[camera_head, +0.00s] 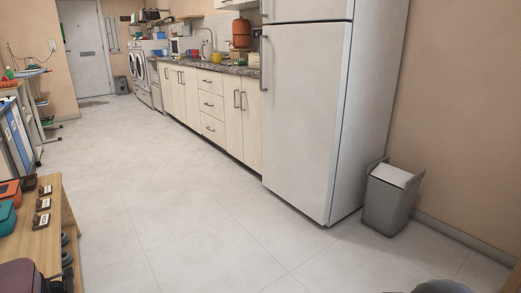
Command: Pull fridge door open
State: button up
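A tall light grey fridge (305,110) stands at the right of the kitchen row in the head view. Its lower door (300,120) is shut against the body. A smaller upper door (305,10) sits above it, cut off by the top of the frame. A slim vertical handle (263,62) runs along the left edge of the lower door. My gripper does not show in this view.
The tiled floor in front of the fridge (190,220) is clear. A grey bin (388,205) stands right of the fridge. White cabinets (185,95) run left of it. A wooden bench (50,225) with small items is at lower left.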

aim_at(304, 71)
jog(key=i+j+u, duration=0.15)
jog(key=i+u, duration=0.7)
jog(key=i, duration=0.2)
jog(key=i+j+z, duration=0.1)
jog(key=i+z, duration=0.25)
jog(key=i+j+z, duration=0.3)
jog(key=i, duration=0.2)
jog(key=i+j+z, duration=0.2)
jog(key=i+z, duration=0.15)
